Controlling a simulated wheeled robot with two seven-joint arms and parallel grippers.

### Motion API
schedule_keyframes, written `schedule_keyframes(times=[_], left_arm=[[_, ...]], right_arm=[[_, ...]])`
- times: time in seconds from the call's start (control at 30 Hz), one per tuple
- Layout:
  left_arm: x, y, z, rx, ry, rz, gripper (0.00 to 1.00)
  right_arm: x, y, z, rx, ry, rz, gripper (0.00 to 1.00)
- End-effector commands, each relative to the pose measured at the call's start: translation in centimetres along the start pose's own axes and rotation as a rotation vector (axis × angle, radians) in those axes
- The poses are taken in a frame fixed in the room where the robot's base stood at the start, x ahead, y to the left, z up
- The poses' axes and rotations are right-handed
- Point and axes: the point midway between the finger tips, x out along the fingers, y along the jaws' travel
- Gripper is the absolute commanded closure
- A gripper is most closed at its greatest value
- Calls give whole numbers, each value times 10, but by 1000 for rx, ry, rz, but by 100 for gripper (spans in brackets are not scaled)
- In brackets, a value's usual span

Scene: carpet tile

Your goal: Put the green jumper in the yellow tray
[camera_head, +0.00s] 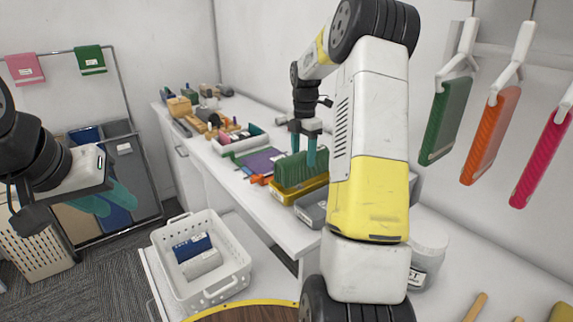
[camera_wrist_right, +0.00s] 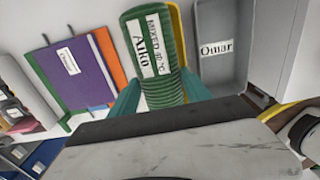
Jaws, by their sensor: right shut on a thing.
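The green jumper (camera_head: 288,171) is a ribbed, folded bundle at the yellow tray (camera_head: 287,194) on the white counter. Its lower edge is at the tray's rim; I cannot tell whether it rests on the tray floor. My right gripper (camera_head: 303,158) points down and is shut on the jumper. In the right wrist view the jumper (camera_wrist_right: 155,60) lies between the teal fingers and bears a white label reading "Aiko". A strip of the yellow tray (camera_wrist_right: 175,28) shows beside it. My left gripper (camera_head: 105,203) is open and empty at the left, over the dark panel.
A grey tray (camera_wrist_right: 222,45) labelled "Omar" is beside the yellow one. A purple folder (camera_head: 262,161) lies on its other side. Green (camera_head: 445,121), orange (camera_head: 490,135) and pink (camera_head: 541,160) pieces hang at the right. A white basket (camera_head: 202,265) with two bundles stands below the counter.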

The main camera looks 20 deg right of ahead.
Motion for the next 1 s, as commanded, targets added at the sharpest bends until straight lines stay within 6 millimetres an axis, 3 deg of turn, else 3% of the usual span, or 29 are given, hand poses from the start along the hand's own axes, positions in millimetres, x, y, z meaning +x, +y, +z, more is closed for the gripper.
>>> schedule_keyframes(times=[0.3, 0.7, 0.73, 0.83, 1.0], left_arm=[[0, 0, 0, 0, 0, 0, 67], [0, 0, 0, 0, -1, 0, 67], [0, 0, 0, 0, -1, 0, 67], [0, 0, 0, 0, 0, 0, 67], [0, 0, 0, 0, -1, 0, 67]], right_arm=[[45, 0, 0, -1, 0, 0, 100], [52, 0, 0, 0, 0, 1, 100], [52, 0, 0, 0, 1, 0, 42], [52, 0, 0, 0, 0, 0, 22], [52, 0, 0, 0, 0, 0, 22]])
